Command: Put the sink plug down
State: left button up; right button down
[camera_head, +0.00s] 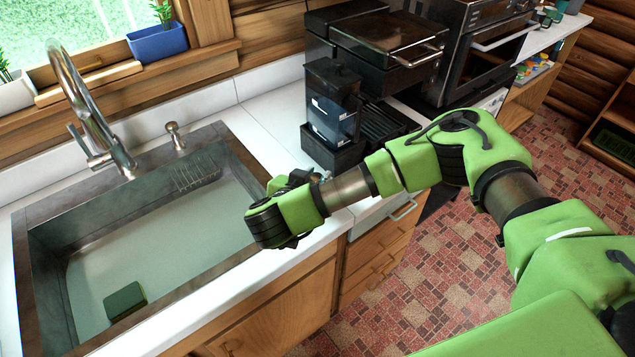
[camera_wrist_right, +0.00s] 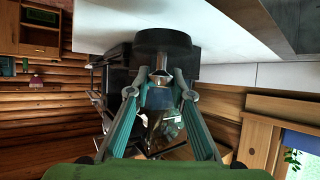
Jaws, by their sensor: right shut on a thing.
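The sink plug (camera_wrist_right: 162,40) is a dark round disc with a metal stem. My right gripper (camera_wrist_right: 161,82) is shut on the stem, with the disc beyond the fingertips, in the right wrist view. The white counter (camera_wrist_right: 105,25) shows behind the disc; I cannot tell whether they touch. In the head view my right gripper (camera_head: 292,180) is over the counter strip between the sink and the coffee machine, mostly hidden behind my own green wrist. The plug cannot be made out there. My left gripper is not in view.
The sink (camera_head: 228,133) holds water and a dark green sponge (camera_head: 124,300). A tap (camera_head: 85,100) and a soap dispenser (camera_head: 175,136) stand behind it. A black coffee machine (camera_head: 333,105) and an oven (camera_head: 470,45) stand to the right. Bare counter (camera_head: 265,115) lies behind my gripper.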

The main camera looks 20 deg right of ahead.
jog(key=f+p, duration=0.2)
jog(key=f, duration=0.1)
jog(key=shift+w+d, duration=0.1)
jog(key=shift+d, duration=0.1)
jog(key=shift+f, duration=0.35)
jog(key=shift+f+b, duration=0.15)
jog(key=shift+b, duration=0.15)
jog(key=c, duration=1.8)
grip_release()
